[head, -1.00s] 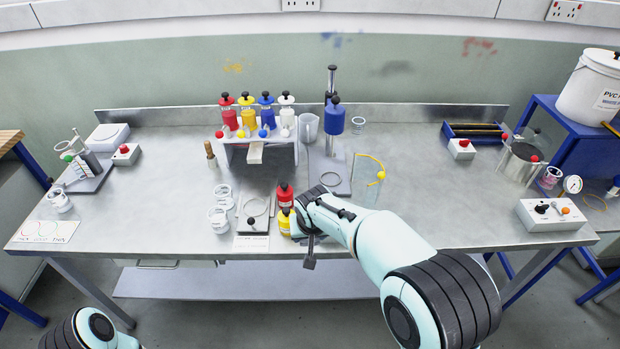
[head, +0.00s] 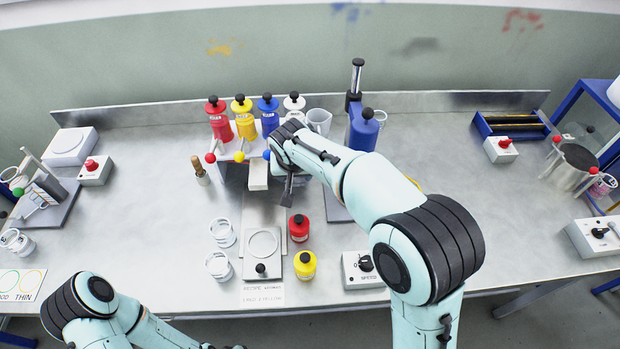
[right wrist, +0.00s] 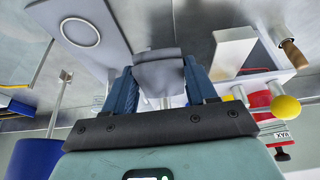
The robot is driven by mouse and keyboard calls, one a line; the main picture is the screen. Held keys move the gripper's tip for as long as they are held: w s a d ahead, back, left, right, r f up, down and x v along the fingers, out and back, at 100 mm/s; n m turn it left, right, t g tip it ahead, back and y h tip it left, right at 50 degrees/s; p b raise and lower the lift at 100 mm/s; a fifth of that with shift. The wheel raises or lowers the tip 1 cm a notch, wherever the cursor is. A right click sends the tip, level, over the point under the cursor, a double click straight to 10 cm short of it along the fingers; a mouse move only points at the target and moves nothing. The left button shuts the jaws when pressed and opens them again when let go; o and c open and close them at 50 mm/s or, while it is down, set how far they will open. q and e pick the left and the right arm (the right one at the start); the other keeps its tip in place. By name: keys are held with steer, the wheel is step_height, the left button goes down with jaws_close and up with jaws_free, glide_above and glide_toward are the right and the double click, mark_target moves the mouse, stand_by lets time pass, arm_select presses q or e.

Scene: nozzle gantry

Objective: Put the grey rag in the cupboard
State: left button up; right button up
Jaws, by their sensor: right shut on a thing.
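My right gripper (head: 282,166) is over the back middle of the bench, in front of the dispensing stand with coloured bottles. In the right wrist view its blue fingers (right wrist: 160,78) are closed on a grey piece (right wrist: 160,70), which looks like the grey rag. A dark grey piece hangs below the gripper in the head view; I cannot tell whether it is the rag or part of the gripper. My left arm is at the lower left, its gripper out of view. No cupboard can be made out in either current view.
The stand's yellow bottle (head: 244,122) and blue bottle (head: 268,117) are close to my right gripper. A red bottle (head: 299,228), a yellow bottle (head: 305,265) and a ring plate (head: 262,245) stand in front. The bench (head: 130,220) is clear at left of centre.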

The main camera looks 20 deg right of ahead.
glide_toward(308, 203)
steer(key=a+f, duration=0.3)
steer(key=f, duration=0.1)
steer(key=shift+w+a+b, duration=0.1)
steer(key=shift+w+b, duration=0.2)
steer(key=shift+b, duration=0.1)
steer(key=shift+f, duration=0.15)
steer(key=d, duration=0.2)
steer(key=w+d+p, duration=0.1)
steer(key=d, duration=0.1)
steer(key=shift+w+r, duration=0.2)
steer(key=shift+w, duration=0.05)
steer(key=shift+w+f, duration=0.1)
steer(key=shift+f, duration=0.45)
steer(key=shift+a+f, duration=0.1)
steer(key=shift+f, duration=0.15)
steer(key=shift+s, duration=0.2)
steer(key=shift+f, duration=0.15)
arm_select(q)
steer(key=shift+w+r, duration=0.1)
steer(key=shift+r, duration=0.15)
arm_select(e)
steer(key=o, duration=0.7)
steer(key=shift+o, duration=0.2)
